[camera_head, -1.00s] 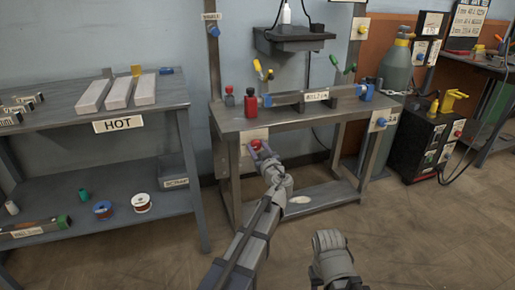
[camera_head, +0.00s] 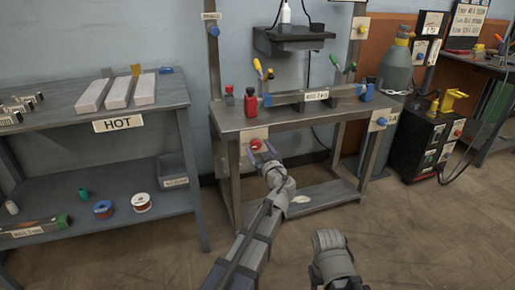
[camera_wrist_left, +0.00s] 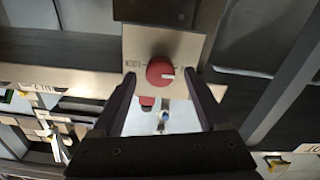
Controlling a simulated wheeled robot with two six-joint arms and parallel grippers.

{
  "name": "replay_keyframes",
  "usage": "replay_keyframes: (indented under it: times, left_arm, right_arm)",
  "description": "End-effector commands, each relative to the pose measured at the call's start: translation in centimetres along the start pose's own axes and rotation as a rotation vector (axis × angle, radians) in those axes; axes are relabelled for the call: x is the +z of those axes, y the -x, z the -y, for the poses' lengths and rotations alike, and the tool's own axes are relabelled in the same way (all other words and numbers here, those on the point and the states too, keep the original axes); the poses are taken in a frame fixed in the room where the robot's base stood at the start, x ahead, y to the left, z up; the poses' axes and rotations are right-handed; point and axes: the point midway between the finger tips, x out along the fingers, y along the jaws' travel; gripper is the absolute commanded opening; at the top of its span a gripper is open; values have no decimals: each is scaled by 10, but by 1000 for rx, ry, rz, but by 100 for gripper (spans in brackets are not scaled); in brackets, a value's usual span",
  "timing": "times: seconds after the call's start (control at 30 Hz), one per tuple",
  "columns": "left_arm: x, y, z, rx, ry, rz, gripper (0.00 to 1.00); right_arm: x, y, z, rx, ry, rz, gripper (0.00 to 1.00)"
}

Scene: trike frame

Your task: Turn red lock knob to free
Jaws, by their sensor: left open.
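The red lock knob (camera_head: 256,144) sits on a pale plate (camera_head: 247,152) at the front left of the welding bench. In the left wrist view the round knob (camera_wrist_left: 160,71) has a white mark pointing right. A small label left of it is hard to read, and one on the right is mostly hidden by a finger. My left gripper (camera_head: 264,152) is open just in front of the knob, slightly low and right of it. In the left wrist view the knob shows between the fingertips of my left gripper (camera_wrist_left: 159,78), with gaps on both sides; contact is not seen.
The bench top (camera_head: 285,121) holds a red bottle (camera_head: 251,102) and coloured clamps. A blue knob (camera_head: 381,122) is on the right leg plate. A shelf with a HOT sign (camera_head: 119,124) stands at left. The floor in front is clear.

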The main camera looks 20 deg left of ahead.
Motion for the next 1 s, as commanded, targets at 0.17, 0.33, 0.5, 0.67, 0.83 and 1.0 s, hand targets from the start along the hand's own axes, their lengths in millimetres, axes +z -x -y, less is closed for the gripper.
replay_keyframes:
  times: [0.17,0.33,0.5,0.67,0.83,1.0]
  left_arm:
    - [0,34,2,2,0,1,76]
    - [0,55,1,2,0,1,76]
    - [0,64,1,0,1,0,76]
    - [0,64,1,-1,1,0,76]
    - [0,64,1,-3,-2,3,76]
    - [-4,78,19,-83,-80,103,76]
  right_arm:
    - [0,0,0,0,0,0,50]
    - [0,0,0,0,0,0,50]
    - [0,0,0,0,0,0,50]
    - [0,0,0,0,0,0,50]
    - [0,1,0,0,0,0,50]
    - [1,25,-2,0,2,1,50]
